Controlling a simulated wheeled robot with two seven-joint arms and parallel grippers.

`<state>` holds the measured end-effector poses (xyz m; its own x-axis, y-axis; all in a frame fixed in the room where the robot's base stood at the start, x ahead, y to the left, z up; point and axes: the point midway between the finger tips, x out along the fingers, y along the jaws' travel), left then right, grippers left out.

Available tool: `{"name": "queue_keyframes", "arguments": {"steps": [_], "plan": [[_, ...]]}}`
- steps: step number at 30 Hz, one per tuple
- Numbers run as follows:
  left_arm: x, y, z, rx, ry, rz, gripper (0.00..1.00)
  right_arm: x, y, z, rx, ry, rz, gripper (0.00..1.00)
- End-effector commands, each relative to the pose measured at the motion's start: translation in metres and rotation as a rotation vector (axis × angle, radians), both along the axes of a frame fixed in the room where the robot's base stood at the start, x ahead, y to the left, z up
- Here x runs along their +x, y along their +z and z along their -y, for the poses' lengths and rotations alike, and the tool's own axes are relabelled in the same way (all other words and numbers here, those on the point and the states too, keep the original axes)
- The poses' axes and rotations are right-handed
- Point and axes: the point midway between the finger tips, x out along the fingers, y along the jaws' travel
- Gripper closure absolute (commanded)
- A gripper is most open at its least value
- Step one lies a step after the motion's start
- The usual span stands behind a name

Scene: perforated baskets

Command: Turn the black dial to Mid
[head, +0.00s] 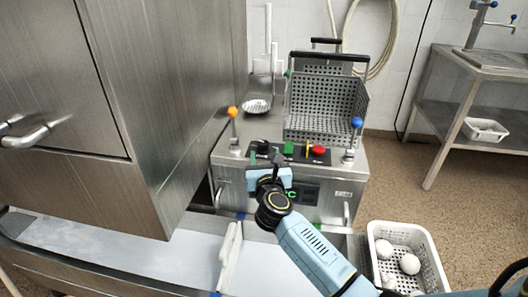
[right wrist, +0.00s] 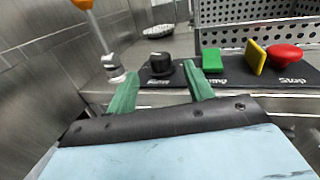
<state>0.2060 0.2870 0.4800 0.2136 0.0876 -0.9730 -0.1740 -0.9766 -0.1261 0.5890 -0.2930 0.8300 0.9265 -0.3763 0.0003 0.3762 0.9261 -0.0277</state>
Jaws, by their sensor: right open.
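The black dial (right wrist: 160,63) stands upright on the black control strip, left of the green button (right wrist: 212,60). In the head view the dial (head: 263,147) shows just past my right gripper, partly hidden by it. My right gripper (right wrist: 161,71) is open, with its two green fingers pointing at the dial. In the right wrist view the dial appears between the fingertips and slightly beyond them; I cannot tell whether they touch it. The dial's setting and the lettering below it are too small to read. My left gripper is not in view.
A yellow upright piece (right wrist: 255,57) and a red stop button (right wrist: 286,57) sit further right. Orange-topped (head: 233,112) and blue-topped (head: 357,123) levers flank the panel. A perforated basket (head: 330,128) stands behind. A steel cabinet (head: 175,90) rises close on the left.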

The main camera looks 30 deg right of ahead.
Motion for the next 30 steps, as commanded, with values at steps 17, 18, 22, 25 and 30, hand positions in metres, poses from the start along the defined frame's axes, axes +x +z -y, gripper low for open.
{"name": "queue_keyframes", "arguments": {"steps": [17,18,22,25,30], "plan": [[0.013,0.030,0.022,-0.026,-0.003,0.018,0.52,0.044,0.000,0.017,0.001,0.001,0.000,0.48],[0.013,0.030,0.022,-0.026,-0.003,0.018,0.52,0.044,0.000,0.017,0.001,0.002,0.000,0.48],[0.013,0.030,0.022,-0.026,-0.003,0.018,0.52,0.044,0.000,0.017,0.001,0.001,0.000,0.52],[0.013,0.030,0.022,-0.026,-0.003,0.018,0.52,0.044,0.000,0.017,0.001,0.001,0.000,0.65],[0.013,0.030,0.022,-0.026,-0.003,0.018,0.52,0.044,0.000,0.017,0.001,0.001,0.000,0.87]]}}
